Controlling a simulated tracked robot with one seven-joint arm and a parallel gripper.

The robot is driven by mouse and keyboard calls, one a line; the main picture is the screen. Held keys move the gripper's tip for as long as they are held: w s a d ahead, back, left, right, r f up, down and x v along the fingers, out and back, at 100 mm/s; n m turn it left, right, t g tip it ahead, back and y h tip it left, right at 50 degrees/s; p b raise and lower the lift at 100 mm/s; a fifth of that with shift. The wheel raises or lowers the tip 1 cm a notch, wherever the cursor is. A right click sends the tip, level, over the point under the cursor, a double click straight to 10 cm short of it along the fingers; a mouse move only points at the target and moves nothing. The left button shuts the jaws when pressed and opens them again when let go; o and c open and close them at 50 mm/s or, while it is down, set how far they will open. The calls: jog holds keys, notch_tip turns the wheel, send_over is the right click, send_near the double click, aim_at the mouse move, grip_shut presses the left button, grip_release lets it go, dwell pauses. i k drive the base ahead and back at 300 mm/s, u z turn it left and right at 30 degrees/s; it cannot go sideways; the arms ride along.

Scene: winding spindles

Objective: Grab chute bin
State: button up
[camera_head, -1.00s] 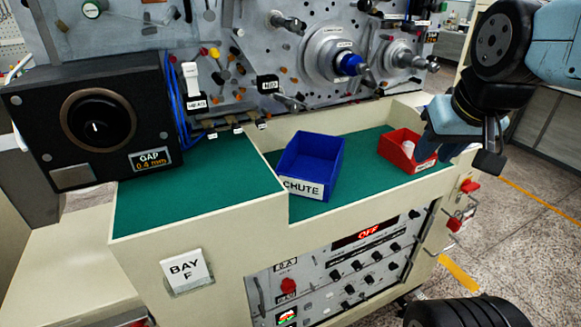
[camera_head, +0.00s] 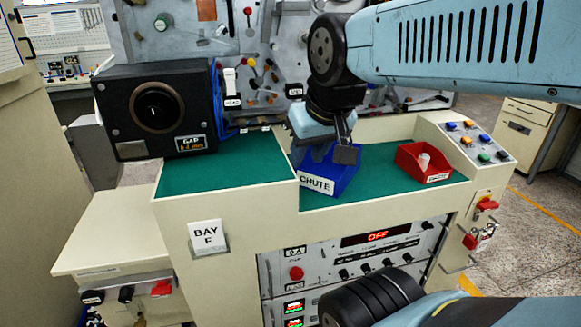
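The blue chute bin (camera_head: 345,182) sits on the green bench top, with a white label reading CHUTE on its front. My gripper (camera_head: 343,152) is over the bin, pointing down, and hides much of its opening and back. A dark finger overlaps the bin's upper part in the picture. I cannot tell whether it touches the bin or whether the fingers are apart.
A red bin (camera_head: 424,176) holding a white cylinder stands to the right. The black GAP box (camera_head: 160,108) is at the left. A button panel (camera_head: 478,142) stands at the right end. Green surface is clear between the bins.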

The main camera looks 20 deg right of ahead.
aim_at(329, 164)
jog(key=u, duration=1.25)
jog(key=k, duration=0.7)
jog(key=z, duration=0.65)
jog(key=k, duration=0.95)
jog(key=u, duration=0.2)
jog(key=i, duration=0.9)
jog(key=z, duration=0.05)
